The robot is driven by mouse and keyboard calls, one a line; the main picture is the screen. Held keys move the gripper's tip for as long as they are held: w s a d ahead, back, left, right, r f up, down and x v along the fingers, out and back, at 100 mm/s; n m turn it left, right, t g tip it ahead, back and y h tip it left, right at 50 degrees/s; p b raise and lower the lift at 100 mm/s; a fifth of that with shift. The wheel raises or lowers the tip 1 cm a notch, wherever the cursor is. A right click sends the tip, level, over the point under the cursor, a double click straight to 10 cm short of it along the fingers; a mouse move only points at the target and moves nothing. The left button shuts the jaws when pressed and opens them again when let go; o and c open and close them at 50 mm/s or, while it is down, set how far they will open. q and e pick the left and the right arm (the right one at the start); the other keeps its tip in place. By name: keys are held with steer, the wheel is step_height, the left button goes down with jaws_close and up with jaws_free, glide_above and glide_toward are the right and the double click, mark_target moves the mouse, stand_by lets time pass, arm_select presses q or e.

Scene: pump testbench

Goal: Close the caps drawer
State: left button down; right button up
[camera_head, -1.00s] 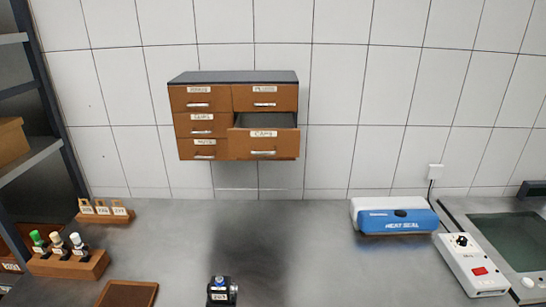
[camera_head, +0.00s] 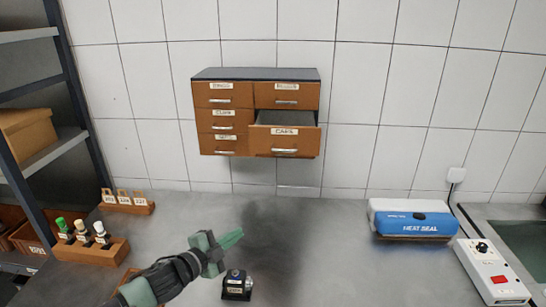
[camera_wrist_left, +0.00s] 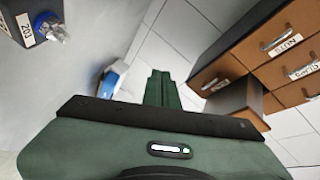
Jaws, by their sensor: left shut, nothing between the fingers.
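In the left wrist view the shut fingers (camera_wrist_left: 160,88) point toward the tiled wall, with the cabinet (camera_wrist_left: 262,58) on the right. My right gripper is not in view.
A small dark device (camera_head: 237,286) stands on the table near my left gripper. A blue heat sealer (camera_head: 412,222) and a white switch box (camera_head: 490,270) are at right. A wooden vial rack (camera_head: 92,250) and a shelf (camera_head: 50,150) are at left.

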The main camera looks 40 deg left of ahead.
arm_select(q)
step_height(320, 180, up, 20)
steer(key=m+g+h, duration=0.2)
steer(key=m+h, duration=1.1)
steer(key=m, duration=0.3)
steer(key=w+d+r+p, duration=0.1)
steer(key=w+d+p, duration=0.3)
steer(key=w, duration=0.7)
steer(key=shift+w+d+r, duration=0.15)
steer(key=shift+w+d, duration=0.05)
steer(key=shift+d, duration=0.3)
